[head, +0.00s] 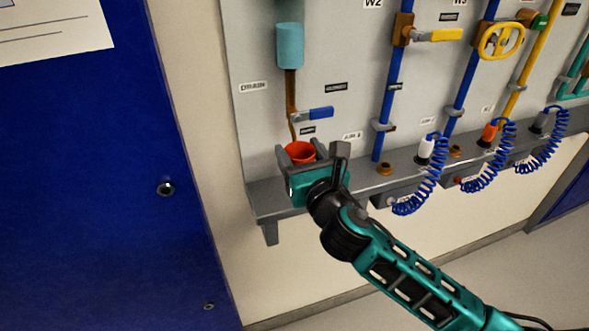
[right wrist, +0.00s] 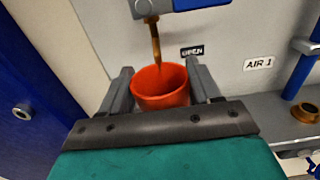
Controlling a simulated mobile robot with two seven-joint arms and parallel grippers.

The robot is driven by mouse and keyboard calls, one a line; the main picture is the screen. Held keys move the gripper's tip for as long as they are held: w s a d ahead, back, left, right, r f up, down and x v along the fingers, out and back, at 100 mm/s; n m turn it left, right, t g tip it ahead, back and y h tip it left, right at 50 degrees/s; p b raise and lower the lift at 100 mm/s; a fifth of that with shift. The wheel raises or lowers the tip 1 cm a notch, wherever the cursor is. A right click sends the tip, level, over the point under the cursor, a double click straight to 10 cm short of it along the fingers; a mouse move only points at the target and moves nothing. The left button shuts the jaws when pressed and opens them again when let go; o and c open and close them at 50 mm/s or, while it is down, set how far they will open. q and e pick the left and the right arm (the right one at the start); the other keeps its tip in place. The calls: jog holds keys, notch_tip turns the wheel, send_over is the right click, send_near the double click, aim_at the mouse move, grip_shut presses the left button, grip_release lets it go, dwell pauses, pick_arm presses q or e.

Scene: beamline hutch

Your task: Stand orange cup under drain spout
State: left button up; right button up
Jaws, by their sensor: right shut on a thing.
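The orange cup (head: 300,152) is at the left end of the grey shelf, upright, with its open top showing. It also shows in the right wrist view (right wrist: 161,88). My right gripper (head: 312,160) is shut on the cup, one finger on each side. The brown drain spout (head: 293,124) comes down from the valve with the blue handle (head: 320,113). In the right wrist view the spout (right wrist: 155,45) ends just above the cup's opening, near its back rim. The cup's base is hidden behind my gripper, so I cannot tell if it touches the shelf. My left gripper is not in view.
The grey shelf (head: 400,160) runs along the wall panel. Blue coiled hoses (head: 432,180) and brass fittings (head: 384,169) are to the right. A teal cylinder (head: 290,45) hangs above the spout. A blue door (head: 90,180) stands at the left.

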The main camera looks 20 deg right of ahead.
aim_at(295, 153)
jog(key=shift+w, duration=1.15)
jog(key=shift+w+f+b, duration=0.3)
jog(key=shift+f+b, duration=0.15)
jog(key=shift+f, duration=0.5)
notch_tip(295, 153, down, 5)
jog(key=shift+f+b, duration=0.1)
jog(key=shift+b, duration=1.05)
jog(key=shift+w, duration=0.15)
jog(key=shift+f, duration=0.15)
jog(key=o, duration=1.1)
jog(key=shift+o, duration=0.2)
